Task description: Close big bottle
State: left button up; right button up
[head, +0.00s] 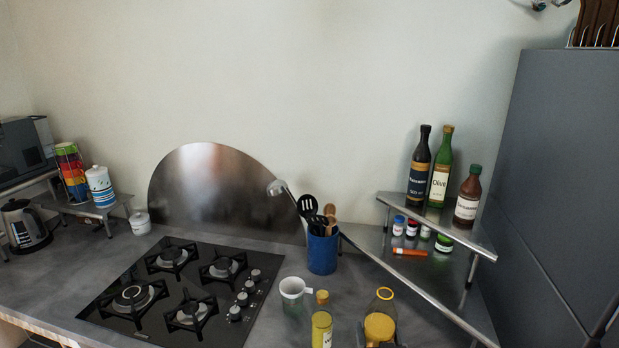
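A wide clear bottle (380,325) with yellow contents stands at the bottom edge of the head view. My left gripper is not in view.
A gas hob (215,263) lies to the left. A tall grey cabinet (550,180) borders the right.

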jog(key=shift+r, duration=0.1)
jog(key=s+a, duration=0.2)
jog(key=a, duration=0.6)
jog(key=s+a, duration=0.2)
jog(key=a, duration=0.7)
jog(key=shift+a, duration=0.25)
jog(key=shift+w, duration=0.1)
